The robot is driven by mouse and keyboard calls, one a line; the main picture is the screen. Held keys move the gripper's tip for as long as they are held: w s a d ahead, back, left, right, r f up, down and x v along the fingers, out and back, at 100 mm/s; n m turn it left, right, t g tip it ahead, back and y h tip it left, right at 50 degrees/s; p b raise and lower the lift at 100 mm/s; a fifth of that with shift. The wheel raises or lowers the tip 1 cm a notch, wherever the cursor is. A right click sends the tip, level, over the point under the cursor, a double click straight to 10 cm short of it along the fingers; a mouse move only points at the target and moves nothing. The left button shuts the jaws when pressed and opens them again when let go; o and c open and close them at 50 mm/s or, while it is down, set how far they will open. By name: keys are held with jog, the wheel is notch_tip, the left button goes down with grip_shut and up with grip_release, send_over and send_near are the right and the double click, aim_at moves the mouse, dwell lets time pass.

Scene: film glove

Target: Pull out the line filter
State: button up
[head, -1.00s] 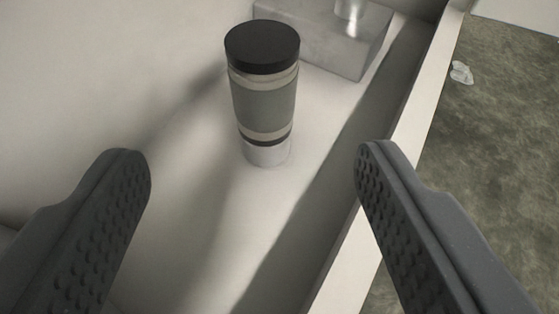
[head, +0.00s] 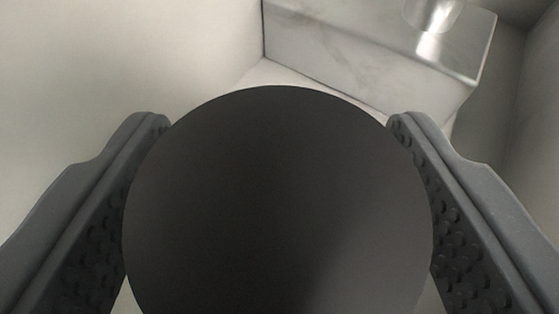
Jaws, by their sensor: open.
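The line filter (head: 277,205) fills the middle of the head view. Only its round, flat black top shows now; its grey body and the pale socket under it are hidden below the cap. My gripper (head: 280,120) is open, with one dark studded finger on each side of the cap. The finger pads are close to the cap's left and right edges. I cannot tell whether they touch it.
A pale block (head: 375,50) with a shiny metal cylinder (head: 432,14) on it stands behind the filter at the upper right. A light wall (head: 120,70) rises at the left, and another wall stands at the far right.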

aim_at(279, 97)
jog(key=shift+w+d+f, duration=0.1)
jog(key=shift+w+f, duration=0.1)
jog(key=shift+w, duration=0.15)
jog(key=c, duration=1.1)
jog(key=shift+r+p, duration=0.6)
jog(key=shift+r+p, duration=1.5)
jog(key=shift+r, duration=0.5)
jog(key=shift+r+p, duration=1.35)
jog(key=shift+r, duration=0.1)
